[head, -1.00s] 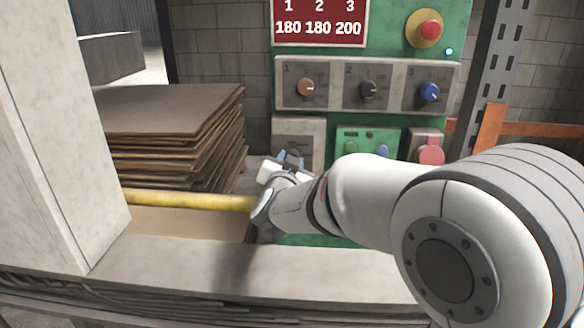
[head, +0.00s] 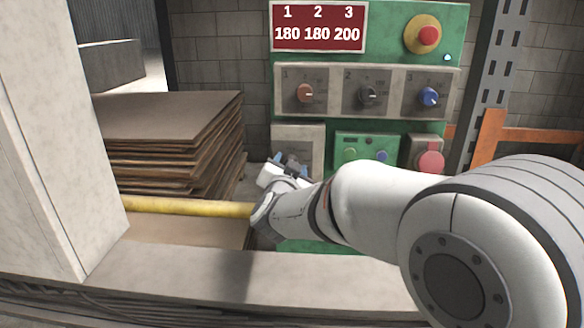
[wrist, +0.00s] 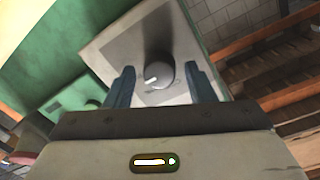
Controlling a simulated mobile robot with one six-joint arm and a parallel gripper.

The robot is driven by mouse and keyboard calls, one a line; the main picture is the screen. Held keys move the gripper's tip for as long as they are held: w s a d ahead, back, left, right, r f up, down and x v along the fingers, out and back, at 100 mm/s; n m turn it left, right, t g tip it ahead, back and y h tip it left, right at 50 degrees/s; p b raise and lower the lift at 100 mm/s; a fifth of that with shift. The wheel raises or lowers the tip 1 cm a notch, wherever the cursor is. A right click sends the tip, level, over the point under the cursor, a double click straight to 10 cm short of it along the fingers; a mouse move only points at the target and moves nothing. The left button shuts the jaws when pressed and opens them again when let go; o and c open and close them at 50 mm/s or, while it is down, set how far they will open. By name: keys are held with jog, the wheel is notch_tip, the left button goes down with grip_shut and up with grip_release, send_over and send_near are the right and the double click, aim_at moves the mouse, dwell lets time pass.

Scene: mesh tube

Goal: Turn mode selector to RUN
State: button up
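The mode selector knob (wrist: 160,74) is a round grey knob with a white pointer mark, on a light grey plate (wrist: 125,45). In the wrist view it lies between and beyond the two blue-grey fingers of my gripper (wrist: 160,90), which are apart with visible gaps on both sides. In the head view my gripper (head: 288,165) is in front of the lower-left plate (head: 297,138) of the green panel, and the knob itself is hidden behind it. The plate's lettering is too blurred to read.
To the right are a small button box (head: 366,152), a red button (head: 430,162) and an emergency stop (head: 428,37). Stacked sheets (head: 165,140) and a yellow bar (head: 185,206) are left.

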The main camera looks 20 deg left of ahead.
jog(key=shift+f, duration=0.1)
jog(key=s, duration=0.2)
jog(key=s+d+p, duration=0.1)
jog(key=s, duration=0.4)
jog(key=shift+s+d+p, duration=0.3)
jog(key=shift+p, duration=0.05)
jog(key=shift+r, duration=0.25)
jog(key=d+r+n+g+y+p, duration=0.25)
jog(key=d+r+g+p, duration=0.35)
jog(key=d+r+p, duration=0.55)
jog(key=s+d+r+g+h+p, duration=0.1)
jog(key=s+d+g+h+p, duration=0.1)
jog(key=s+d+p, duration=0.3)
jog(key=s+d+r+g+h+p, duration=0.1)
jog(key=s+d+g+h+p, duration=0.1)
jog(key=s+d+p, duration=0.3)
jog(key=s+d+r+g+h+p, duration=0.2)
jog(key=s+d+g+p, duration=0.2)
jog(key=s+d, duration=0.6)
jog(key=shift+s+d+n+g+p, duration=0.15)
jog(key=shift+d+n+g+p, duration=0.15)
jog(key=shift+d+p, duration=1.1)
